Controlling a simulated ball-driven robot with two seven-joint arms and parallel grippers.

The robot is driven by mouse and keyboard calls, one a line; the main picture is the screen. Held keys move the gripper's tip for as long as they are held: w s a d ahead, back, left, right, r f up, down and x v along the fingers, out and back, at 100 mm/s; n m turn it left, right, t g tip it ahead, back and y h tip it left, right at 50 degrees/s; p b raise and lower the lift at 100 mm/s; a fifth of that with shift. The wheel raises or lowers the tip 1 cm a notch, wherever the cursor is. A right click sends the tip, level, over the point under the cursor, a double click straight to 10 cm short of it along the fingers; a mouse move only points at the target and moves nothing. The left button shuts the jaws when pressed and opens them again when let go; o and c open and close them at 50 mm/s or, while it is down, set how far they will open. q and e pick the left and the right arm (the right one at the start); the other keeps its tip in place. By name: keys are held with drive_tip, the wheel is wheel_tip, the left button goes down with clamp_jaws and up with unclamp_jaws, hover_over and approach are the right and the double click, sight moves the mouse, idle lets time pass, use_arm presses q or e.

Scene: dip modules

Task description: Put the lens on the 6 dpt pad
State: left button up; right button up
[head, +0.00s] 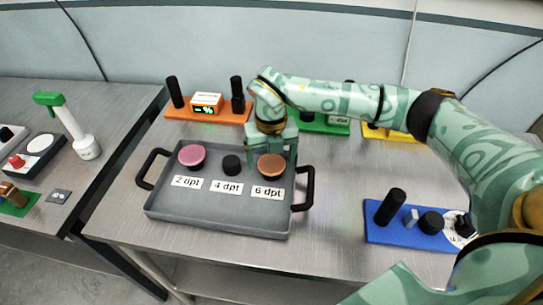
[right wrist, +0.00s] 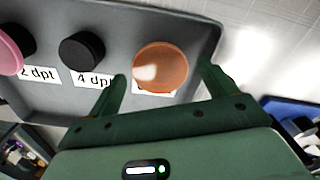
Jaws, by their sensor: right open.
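An orange-brown round lens (head: 271,166) sits at the 6 dpt place of a grey tray (head: 220,212), above the "6 dpt" label (head: 268,192). In the right wrist view the lens (right wrist: 160,67) looks like a smooth disc with a bright highlight, and it partly covers its label. Any pad under it is hidden. My right gripper (head: 273,152) is over the tray's right back edge. It is open, with one fingertip on each side of the orange lens in the wrist view (right wrist: 162,77); I cannot tell whether they touch it. My left gripper is out of view.
A pink disc (head: 191,155) stands at 2 dpt and a bare black round pad (head: 231,164) at 4 dpt. The tray has black side handles (head: 305,188). An orange module (head: 208,112) stands behind, a blue one (head: 412,234) at right. The table between tray and blue module is clear.

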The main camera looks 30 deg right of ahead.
sight(271, 163)
wheel_tip(271, 163, up, 12)
drive_tip(key=p, duration=0.2)
